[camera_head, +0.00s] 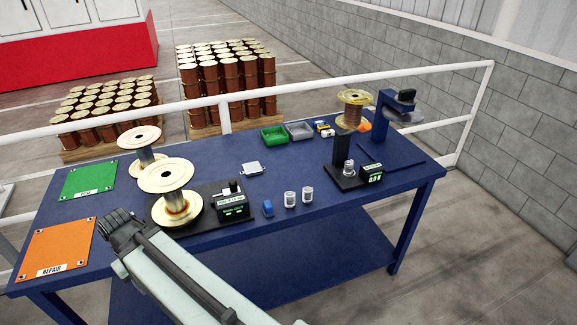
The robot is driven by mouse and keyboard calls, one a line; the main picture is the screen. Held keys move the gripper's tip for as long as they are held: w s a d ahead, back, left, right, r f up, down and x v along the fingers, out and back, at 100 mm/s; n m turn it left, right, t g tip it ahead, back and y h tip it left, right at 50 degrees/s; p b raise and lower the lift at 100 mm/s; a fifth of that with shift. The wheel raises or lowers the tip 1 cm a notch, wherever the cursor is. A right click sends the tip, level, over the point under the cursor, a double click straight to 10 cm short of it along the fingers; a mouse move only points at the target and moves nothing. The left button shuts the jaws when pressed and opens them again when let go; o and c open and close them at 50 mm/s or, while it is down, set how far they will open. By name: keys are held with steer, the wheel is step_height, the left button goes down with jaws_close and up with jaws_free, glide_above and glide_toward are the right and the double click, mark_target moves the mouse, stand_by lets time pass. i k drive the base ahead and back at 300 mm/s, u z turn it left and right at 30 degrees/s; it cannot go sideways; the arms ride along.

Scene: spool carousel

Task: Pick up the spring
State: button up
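I cannot make out a spring for certain. A small silvery piece (349,168) on the black device with a green display, at the right of the blue table, may be it, but its coils are too small to tell. Two small white cylinders (290,198) (307,195) stand near the table's front edge. My gripper (118,226) is dark and sits over the table's left front part, beside the orange mat and well left of these pieces. Its fingers are bunched and seen from behind, so their opening is hidden. I see nothing held in it.
A blue block (268,208) lies near the front edge. Green (273,135) and grey (299,130) bins, a spool (354,97) and a blue stand (382,110) are at the back.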

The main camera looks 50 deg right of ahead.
mark_target(347, 167)
steer(key=u, duration=1.75)
steer(key=k, duration=2.6)
steer(key=z, duration=0.6)
steer(key=i, duration=1)
steer(key=u, duration=0.05)
